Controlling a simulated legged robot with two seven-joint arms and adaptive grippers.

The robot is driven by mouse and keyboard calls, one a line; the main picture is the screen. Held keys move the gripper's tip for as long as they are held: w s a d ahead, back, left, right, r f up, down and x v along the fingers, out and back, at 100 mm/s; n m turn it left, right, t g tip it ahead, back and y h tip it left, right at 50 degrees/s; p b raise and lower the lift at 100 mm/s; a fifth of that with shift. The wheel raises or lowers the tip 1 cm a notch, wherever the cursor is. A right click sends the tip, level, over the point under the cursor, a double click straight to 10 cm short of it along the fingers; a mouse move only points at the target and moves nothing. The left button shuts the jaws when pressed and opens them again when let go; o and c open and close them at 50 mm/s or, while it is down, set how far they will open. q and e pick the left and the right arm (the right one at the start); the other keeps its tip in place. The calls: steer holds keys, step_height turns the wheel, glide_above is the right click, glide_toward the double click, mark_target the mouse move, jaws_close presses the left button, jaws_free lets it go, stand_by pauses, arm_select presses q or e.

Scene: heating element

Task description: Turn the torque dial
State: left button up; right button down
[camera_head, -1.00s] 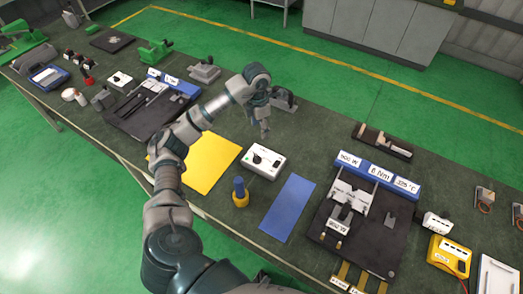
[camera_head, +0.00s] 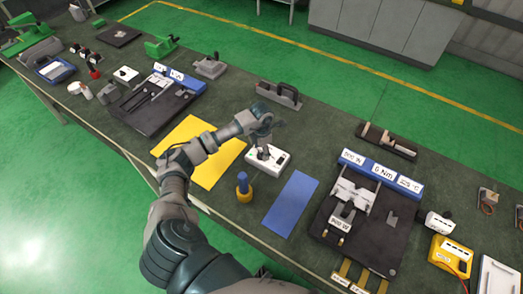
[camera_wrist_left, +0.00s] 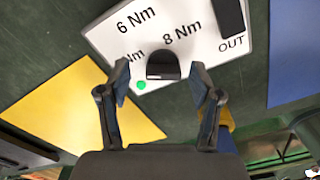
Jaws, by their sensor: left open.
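The torque dial is a black half-round knob (camera_wrist_left: 163,65) on a white box (camera_wrist_left: 206,50), seen in the left wrist view. The box has the markings "6 Nm", "8 Nm" and "OUT", a third partly hidden "Nm" label and a green dot. The white box (camera_head: 277,162) also shows in the head view, with my left gripper (camera_head: 262,146) over its left part. In the left wrist view my left gripper (camera_wrist_left: 160,88) is open, with one finger on each side of the knob. I cannot tell whether the fingers touch it. My right gripper is not in view.
A yellow mat (camera_head: 203,172) lies left of the box and a blue mat (camera_head: 291,203) right of it. A blue-and-yellow screwdriver-like tool (camera_head: 243,187) stands in front. A black fixture (camera_head: 372,245) is at the right. A dark handled block (camera_head: 279,94) stands behind.

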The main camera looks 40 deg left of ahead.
arm_select(q)
steer(key=shift+f, duration=0.2)
steer(key=shift+d, duration=0.15)
steer(key=c, duration=1.1)
steer(key=shift+c, duration=0.2)
